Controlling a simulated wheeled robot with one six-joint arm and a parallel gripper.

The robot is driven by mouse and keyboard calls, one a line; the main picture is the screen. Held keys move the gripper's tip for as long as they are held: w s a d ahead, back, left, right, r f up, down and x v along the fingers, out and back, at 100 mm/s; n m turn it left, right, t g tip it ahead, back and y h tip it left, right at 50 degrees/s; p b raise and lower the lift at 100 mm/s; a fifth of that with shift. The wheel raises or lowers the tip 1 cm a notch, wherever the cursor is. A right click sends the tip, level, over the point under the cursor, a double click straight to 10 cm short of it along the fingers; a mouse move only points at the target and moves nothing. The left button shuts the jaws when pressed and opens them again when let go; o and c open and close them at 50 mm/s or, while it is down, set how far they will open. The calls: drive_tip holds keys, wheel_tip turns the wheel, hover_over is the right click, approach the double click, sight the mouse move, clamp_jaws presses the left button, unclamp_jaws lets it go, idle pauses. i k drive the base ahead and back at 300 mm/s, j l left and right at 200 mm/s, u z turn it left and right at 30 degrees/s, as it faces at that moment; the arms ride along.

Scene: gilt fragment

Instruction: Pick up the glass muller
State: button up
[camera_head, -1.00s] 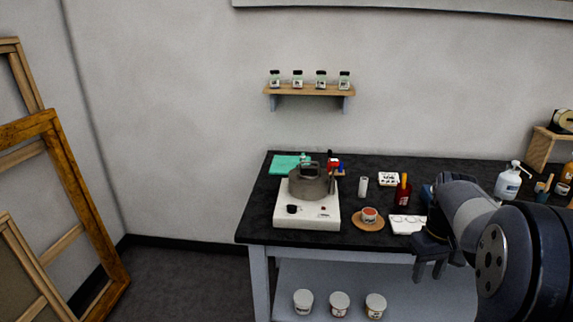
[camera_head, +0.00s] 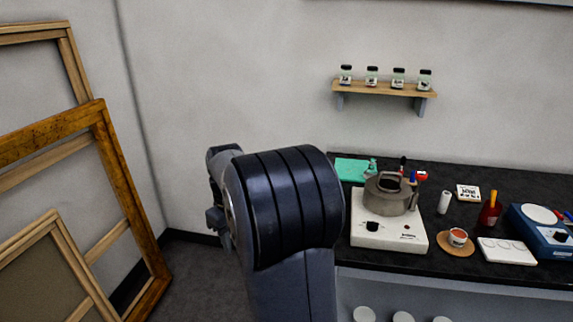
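A small greenish, clear object (camera_head: 371,166) stands at the right edge of the green sheet (camera_head: 350,170), near the back of the black table. It may be the glass muller, but it is too small to be sure. My arm stands large in front, left of the table. My gripper (camera_head: 217,222) shows only in part at the arm's left side, above the floor and well away from the table. Its fingers are mostly hidden, so its opening cannot be judged.
A hotplate (camera_head: 365,238) with a grey pot (camera_head: 390,197) stands in front of the green sheet. A white cylinder (camera_head: 444,203), red bottle (camera_head: 490,209), white palette (camera_head: 507,251) and blue device (camera_head: 541,236) stand rightward. Wooden frames (camera_head: 105,170) lean at left. A jar shelf (camera_head: 385,90) hangs above.

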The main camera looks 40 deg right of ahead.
sight(371, 172)
drive_tip(key=i+j+u, duration=0.25)
drive_tip(key=i, duration=0.3)
drive_tip(key=i+u, duration=0.25)
drive_tip(key=i, duration=0.25)
drive_tip(key=i+l+z, duration=0.15)
drive_tip(key=i+z, duration=0.45)
drive_tip(key=z, duration=0.2)
drive_tip(key=i+z, duration=0.45)
drive_tip(key=i+j+z, duration=0.15)
drive_tip(key=z, duration=0.25)
drive_tip(key=i+l+z, duration=0.2)
drive_tip(key=z, duration=0.25)
drive_tip(key=i+z, duration=0.75)
drive_tip(key=z, duration=0.2)
drive_tip(key=i+j+z, duration=0.2)
drive_tip(key=z, duration=0.25)
drive_tip(key=i+z, duration=0.3)
drive_tip(key=i+j+z, duration=0.3)
drive_tip(key=i, duration=0.15)
drive_tip(key=l, duration=0.1)
